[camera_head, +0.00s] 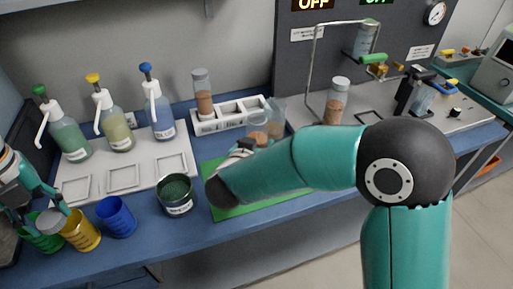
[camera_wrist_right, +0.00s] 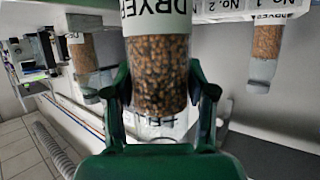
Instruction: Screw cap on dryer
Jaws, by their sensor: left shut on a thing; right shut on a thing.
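The dryer, a clear tube of brown granules with a white label reading DRYER, fills the middle of the right wrist view (camera_wrist_right: 158,72). My right gripper (camera_wrist_right: 160,95) is shut around it, one finger on each side. In the head view my right forearm hides most of this gripper, and clear parts with brown granules show just behind it. My left gripper (camera_head: 47,212) is at the left edge of the head view, shut on a pale grey round piece (camera_head: 50,222), which looks like a cap. The two grippers are well apart.
A green cup (camera_head: 45,243), a yellow cup (camera_head: 82,232) and a blue cup (camera_head: 117,217) stand near my left gripper. A dark jar (camera_head: 176,195) stands beside the green mat (camera_head: 222,208). Pump bottles, a white rack (camera_head: 232,122) and another granule tube (camera_head: 337,101) stand behind.

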